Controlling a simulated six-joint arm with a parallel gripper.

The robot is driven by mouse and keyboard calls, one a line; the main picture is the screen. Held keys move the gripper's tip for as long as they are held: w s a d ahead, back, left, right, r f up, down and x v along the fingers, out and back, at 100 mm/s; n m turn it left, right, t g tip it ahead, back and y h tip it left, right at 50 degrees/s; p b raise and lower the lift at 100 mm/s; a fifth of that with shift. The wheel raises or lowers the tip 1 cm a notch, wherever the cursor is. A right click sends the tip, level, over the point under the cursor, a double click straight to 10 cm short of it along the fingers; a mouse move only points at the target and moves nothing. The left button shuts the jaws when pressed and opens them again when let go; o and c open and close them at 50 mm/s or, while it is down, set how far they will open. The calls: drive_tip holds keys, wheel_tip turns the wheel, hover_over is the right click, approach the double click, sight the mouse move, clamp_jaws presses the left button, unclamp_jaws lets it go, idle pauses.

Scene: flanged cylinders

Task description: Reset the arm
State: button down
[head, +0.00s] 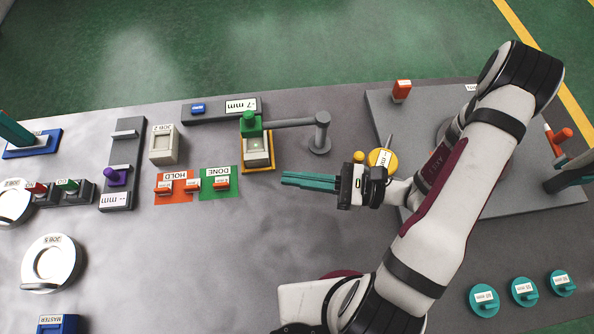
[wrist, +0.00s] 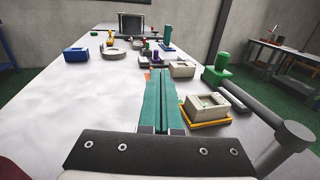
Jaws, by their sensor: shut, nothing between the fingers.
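My gripper (head: 284,179) has long teal fingers. In the head view it hangs over the middle of the grey table, pointing left, with nothing in the fingers. The fingers lie together, and they also show shut in the wrist view (wrist: 157,84). My gripper is to the right of the green DONE mat (head: 208,196) and below the yellow-edged fixture (head: 257,168). It appears apart from both.
A grey post with a side arm (head: 320,138) stands above and right of my gripper. The orange HOLD mat (head: 171,199) and a beige JOB 2 block (head: 163,150) lie to the left. Teal discs (head: 484,299) lie at lower right. The table below the gripper is clear.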

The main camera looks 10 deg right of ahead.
drive_tip(key=s+a+r+n+g+h, duration=0.2)
drive_tip(key=s+r+n+g+h, duration=0.6)
drive_tip(key=n, duration=0.3)
drive_tip(key=s+d+r+n+t+h, duration=0.1)
drive_tip(key=s+d+n+t+h, duration=0.2)
drive_tip(key=h, duration=0.4)
drive_tip(key=shift+s+d+r+n+h, duration=0.3)
drive_tip(key=shift+d+n, duration=0.4)
drive_tip(key=shift+d, duration=0.4)
